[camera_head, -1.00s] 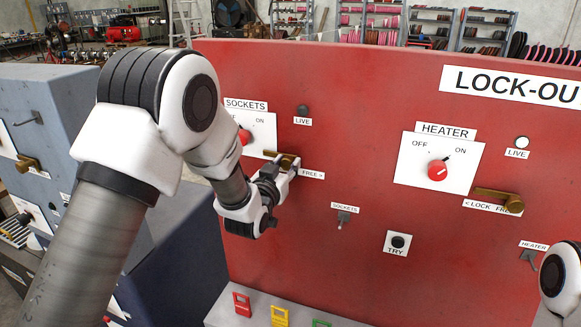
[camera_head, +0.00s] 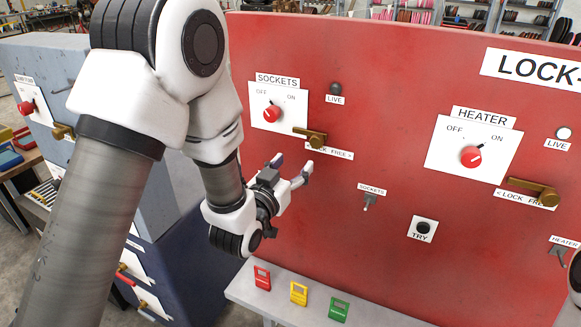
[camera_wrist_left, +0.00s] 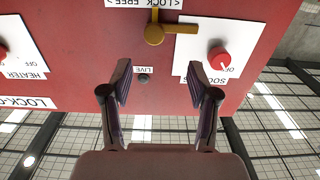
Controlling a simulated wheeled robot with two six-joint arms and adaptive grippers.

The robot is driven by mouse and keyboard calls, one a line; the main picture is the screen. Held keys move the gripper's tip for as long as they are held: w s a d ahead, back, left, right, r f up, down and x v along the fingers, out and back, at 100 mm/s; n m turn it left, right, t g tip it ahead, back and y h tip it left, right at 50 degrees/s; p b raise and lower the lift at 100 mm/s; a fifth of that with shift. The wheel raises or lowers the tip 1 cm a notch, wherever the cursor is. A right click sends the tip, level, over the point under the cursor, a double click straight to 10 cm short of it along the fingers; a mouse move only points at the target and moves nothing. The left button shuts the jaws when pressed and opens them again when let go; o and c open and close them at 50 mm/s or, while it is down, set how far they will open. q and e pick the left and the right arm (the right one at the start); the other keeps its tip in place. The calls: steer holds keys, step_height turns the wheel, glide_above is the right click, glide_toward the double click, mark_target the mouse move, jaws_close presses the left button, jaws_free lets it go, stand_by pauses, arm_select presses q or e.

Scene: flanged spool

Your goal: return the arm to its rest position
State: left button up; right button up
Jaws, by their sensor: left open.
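My left gripper (camera_head: 292,168) is open and empty, in front of the red panel (camera_head: 320,215), below and left of the brass sockets latch (camera_head: 312,136). It appears clear of the latch. In the wrist view its two fingers (camera_wrist_left: 157,85) are spread apart, with nothing between them. The latch (camera_wrist_left: 156,33) shows beyond them there, beside the red sockets knob (camera_wrist_left: 219,58). My left arm (camera_head: 90,220) reaches in from the left, bent high at the elbow. My right gripper is not in view.
The heater knob (camera_head: 471,156) and heater latch (camera_head: 535,190) are on the panel to the right. Red (camera_head: 262,278), yellow (camera_head: 298,293) and green (camera_head: 339,309) tags stand on a grey ledge (camera_head: 380,318) below. A grey-blue cabinet (camera_head: 60,65) stands at the left.

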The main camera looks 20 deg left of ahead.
arm_select(q)
steer(key=shift+s, duration=0.25)
steer(key=s+f+g+b, duration=0.2)
steer(key=s+f+g, duration=0.15)
steer(key=f, duration=0.75)
steer(key=s+f+g+b, duration=0.15)
steer(key=s+f, duration=0.25)
steer(key=f, duration=0.6)
steer(key=s+f+g+b, duration=0.1)
steer(key=s+f+g, duration=0.2)
steer(key=f, duration=0.8)
steer(key=s+f+g, duration=0.5)
steer(key=s+f, duration=0.1)
steer(key=s, duration=0.5)
steer(key=s+a+f+g+b, duration=0.1)
steer(key=s+f+g, duration=0.4)
steer(key=s, duration=0.6)
step_height(320, 180, down, 2)
steer(key=shift+s+f+n+y+b, duration=0.2)
steer(key=shift+s+n+y+b, duration=0.1)
steer(key=shift+s, duration=0.05)
